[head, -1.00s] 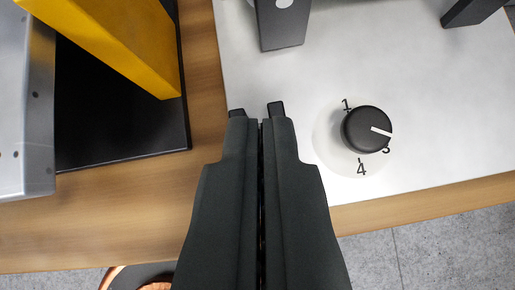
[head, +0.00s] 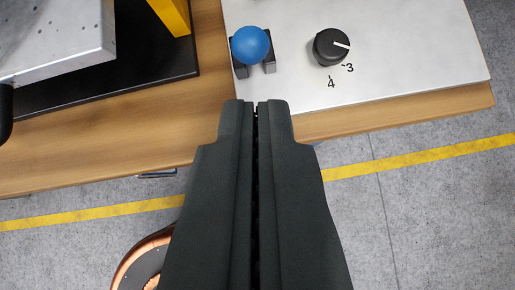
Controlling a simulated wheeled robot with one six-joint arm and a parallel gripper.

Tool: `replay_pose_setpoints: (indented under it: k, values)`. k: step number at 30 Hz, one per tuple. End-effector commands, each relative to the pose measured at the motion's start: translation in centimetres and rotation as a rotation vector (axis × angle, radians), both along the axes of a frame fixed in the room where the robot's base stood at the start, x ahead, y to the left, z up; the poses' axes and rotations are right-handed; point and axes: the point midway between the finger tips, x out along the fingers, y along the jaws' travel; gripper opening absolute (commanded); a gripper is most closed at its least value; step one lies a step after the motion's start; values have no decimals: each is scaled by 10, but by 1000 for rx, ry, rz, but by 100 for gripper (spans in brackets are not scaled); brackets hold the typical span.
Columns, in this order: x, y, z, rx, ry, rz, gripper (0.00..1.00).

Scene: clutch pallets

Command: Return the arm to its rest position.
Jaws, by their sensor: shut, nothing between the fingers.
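My gripper (head: 256,108) is shut and empty, its two dark fingers lying side by side. No thing touches the fingertips that I can see.
A blue ball (head: 250,45) sits on dark brackets on the panel. A black knob (head: 331,47) beside it has its white mark near 3. A grey metal box (head: 60,40), a black base (head: 140,75) and a yellow post (head: 172,14) stand at left. Grey floor (head: 430,210) with a yellow line is open in front.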

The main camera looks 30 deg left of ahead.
Motion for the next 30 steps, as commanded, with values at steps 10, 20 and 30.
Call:
replay_pose_setpoints:
  k: [10, 20, 30]
  values:
    - [3, 19, 1, -19, -3, -10, 0]
    - [5, 106, 2, -116, -61, -67, 0]
    - [-12, 189, 9, -191, -228, -90, 0]
